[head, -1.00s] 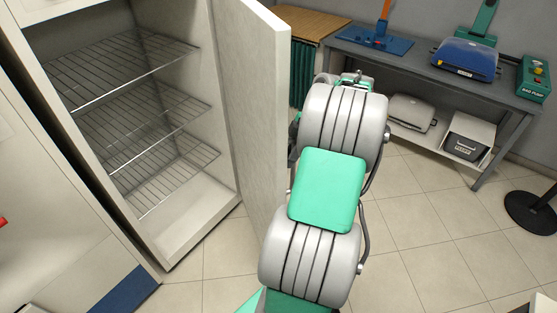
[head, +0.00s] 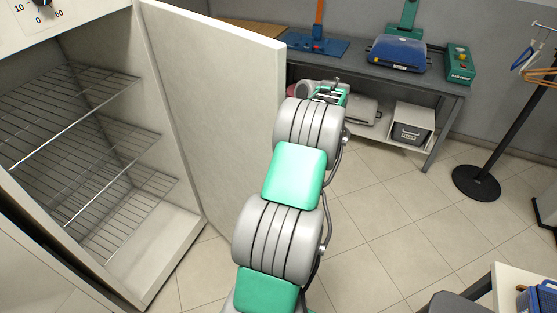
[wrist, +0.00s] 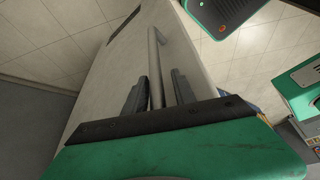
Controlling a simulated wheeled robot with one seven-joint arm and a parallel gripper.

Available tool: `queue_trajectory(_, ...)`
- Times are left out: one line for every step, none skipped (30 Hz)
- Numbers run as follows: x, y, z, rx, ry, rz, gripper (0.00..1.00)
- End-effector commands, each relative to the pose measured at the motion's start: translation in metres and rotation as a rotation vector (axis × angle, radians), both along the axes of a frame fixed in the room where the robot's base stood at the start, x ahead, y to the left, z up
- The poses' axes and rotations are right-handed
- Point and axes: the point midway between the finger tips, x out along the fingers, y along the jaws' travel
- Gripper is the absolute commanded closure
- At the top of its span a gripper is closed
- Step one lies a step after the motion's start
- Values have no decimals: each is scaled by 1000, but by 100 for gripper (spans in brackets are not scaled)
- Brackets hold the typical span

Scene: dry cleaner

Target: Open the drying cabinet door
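The drying cabinet (head: 185,250) stands at the left of the head view with its door (head: 215,85) swung wide open. Its wire shelves (head: 75,130) are exposed and bare. The door's outer side faces away, so its handle is hidden there. In the wrist view the door (wrist: 115,75) shows its outer face with a bar handle (wrist: 154,45). My gripper (wrist: 159,82) has a dark finger on each side of this bar, with narrow gaps visible, so it looks open around the handle. The door hides my gripper's fingers in the head view.
A grey workbench (head: 450,95) with a blue machine (head: 398,53) stands along the back wall. A black stand (head: 477,183) and a table corner (head: 510,280) are at the right. Tiled floor (head: 385,210) is clear between them.

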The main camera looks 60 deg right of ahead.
Motion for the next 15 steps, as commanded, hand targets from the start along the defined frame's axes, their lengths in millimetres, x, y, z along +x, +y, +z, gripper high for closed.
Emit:
queue_trajectory(0,0,0,1,1,0,63)
queue_trajectory(0,0,0,1,0,0,62)
queue_trajectory(0,0,0,1,0,0,62)
queue_trajectory(0,0,0,1,0,0,62)
queue_trajectory(0,0,-1,2,0,-1,62)
queue_trajectory(0,0,-1,2,0,-1,62)
queue_trajectory(0,0,-1,2,1,-1,62)
queue_trajectory(-1,0,0,1,0,-2,62)
queue_trajectory(-1,0,1,1,0,-2,62)
queue_trajectory(-1,-1,2,1,0,-2,62)
queue_trajectory(-2,-2,5,2,0,-3,62)
queue_trajectory(-3,-4,10,1,0,-4,62)
queue_trajectory(-5,-6,15,1,0,-3,62)
queue_trajectory(-6,-8,21,0,-1,-4,62)
queue_trajectory(-9,-11,29,-1,0,-4,62)
